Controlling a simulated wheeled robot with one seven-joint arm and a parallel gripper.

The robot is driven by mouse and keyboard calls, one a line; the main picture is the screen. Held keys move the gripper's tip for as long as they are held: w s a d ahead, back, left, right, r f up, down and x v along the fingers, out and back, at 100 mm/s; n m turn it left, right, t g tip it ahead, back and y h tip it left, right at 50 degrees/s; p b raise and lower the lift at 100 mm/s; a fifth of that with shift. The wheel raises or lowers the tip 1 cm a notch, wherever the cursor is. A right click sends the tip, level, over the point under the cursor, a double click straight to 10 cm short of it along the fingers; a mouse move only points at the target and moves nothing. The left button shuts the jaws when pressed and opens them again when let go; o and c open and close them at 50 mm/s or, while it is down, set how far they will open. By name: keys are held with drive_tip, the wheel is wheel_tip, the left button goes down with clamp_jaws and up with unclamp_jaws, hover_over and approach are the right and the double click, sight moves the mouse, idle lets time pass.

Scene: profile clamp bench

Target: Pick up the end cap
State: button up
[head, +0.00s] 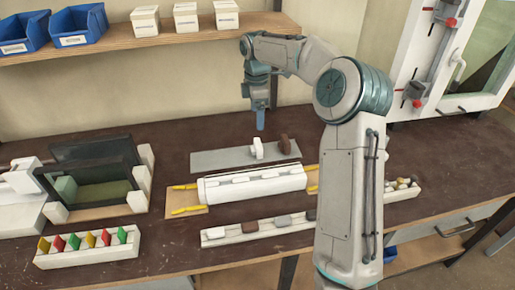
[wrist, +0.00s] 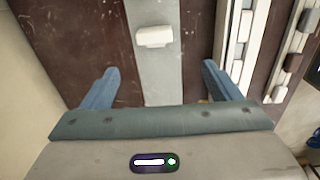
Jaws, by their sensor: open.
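My gripper (head: 260,118) is open and empty, pointing down above the plate. In the wrist view its two blue fingers (wrist: 159,70) are wide apart. No brown piece shows there between the fingers.
A long white profile (head: 252,184) lies just in front of the plate, with yellow clamps (head: 186,210) beside it. A rack with colored tabs (head: 88,247) stands at front left, a dark fixture (head: 95,170) behind it. A shelf (head: 130,42) with blue bins is above.

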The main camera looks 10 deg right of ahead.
sight(257, 143)
drive_tip(key=f, duration=0.8)
drive_tip(key=shift+w+d+f, duration=0.15)
drive_tip(key=shift+w+f, duration=0.15)
drive_tip(key=shift+f, duration=0.1)
drive_tip(key=shift+w+f+p, duration=0.15)
drive_tip(key=shift+f+p, duration=0.4)
drive_tip(key=shift+f, duration=2.1)
drive_tip(key=c, duration=1)
